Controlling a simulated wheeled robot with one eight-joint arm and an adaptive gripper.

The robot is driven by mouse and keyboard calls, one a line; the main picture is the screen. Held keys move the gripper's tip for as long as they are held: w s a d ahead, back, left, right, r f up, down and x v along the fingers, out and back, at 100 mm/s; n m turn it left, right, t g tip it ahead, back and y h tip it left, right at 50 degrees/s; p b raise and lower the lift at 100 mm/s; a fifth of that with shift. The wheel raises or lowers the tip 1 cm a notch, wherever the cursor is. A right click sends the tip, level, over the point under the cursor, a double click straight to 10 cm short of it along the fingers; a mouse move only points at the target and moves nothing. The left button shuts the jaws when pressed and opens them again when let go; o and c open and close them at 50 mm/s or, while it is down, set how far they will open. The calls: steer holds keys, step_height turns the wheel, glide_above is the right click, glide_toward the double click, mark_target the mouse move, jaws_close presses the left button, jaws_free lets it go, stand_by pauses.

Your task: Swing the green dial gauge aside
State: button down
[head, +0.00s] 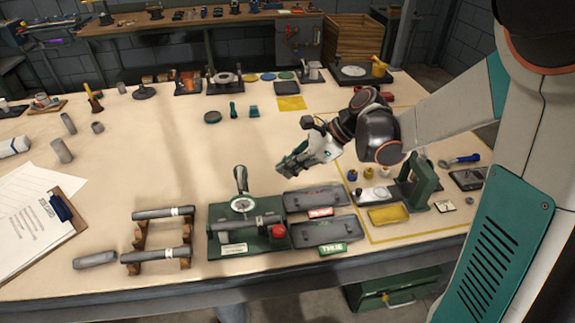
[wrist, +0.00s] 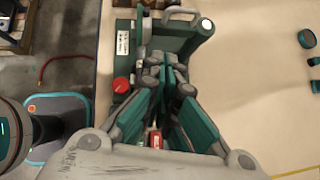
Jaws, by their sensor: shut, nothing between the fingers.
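The dial gauge (head: 243,204) has a round white face and a green arm rising behind it. It stands over a green fixture base (head: 216,243), with a grey cylinder (head: 232,225) lying across the fixture. In the wrist view, the fixture (wrist: 190,45) is at the top, and a pale round end (wrist: 206,24) shows at its right; the dial face is not clear there. My gripper (head: 283,171) is shut and empty, up and to the right of the gauge, apart from it. In the wrist view, my gripper's closed fingertips (wrist: 165,62) overlap the fixture's edge.
A red knob (head: 279,231) sits at the fixture's right front. Two dark trays (head: 318,231) with red and green labels lie to its right. A rack (head: 140,257) with grey cylinders stands at left. A green stand (head: 420,185) is further right.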

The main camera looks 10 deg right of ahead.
mark_target(243, 189)
steer(key=shift+w+a+f+b, duration=0.4)
steer(key=shift+a+f, duration=0.4)
steer(key=shift+a, duration=0.6)
steer(key=shift+w+a+f+b, duration=0.25)
steer(key=shift+a+f+b, duration=0.4)
steer(key=shift+a, duration=0.8)
steer(key=shift+w+a+f+b, duration=0.35)
steer(key=shift+a+f, duration=0.6)
steer(key=shift+a, duration=0.45)
steer(key=shift+s+a+m+t, duration=0.15)
steer(key=shift+a+m+t, duration=0.15)
steer(key=shift+m, duration=0.1)
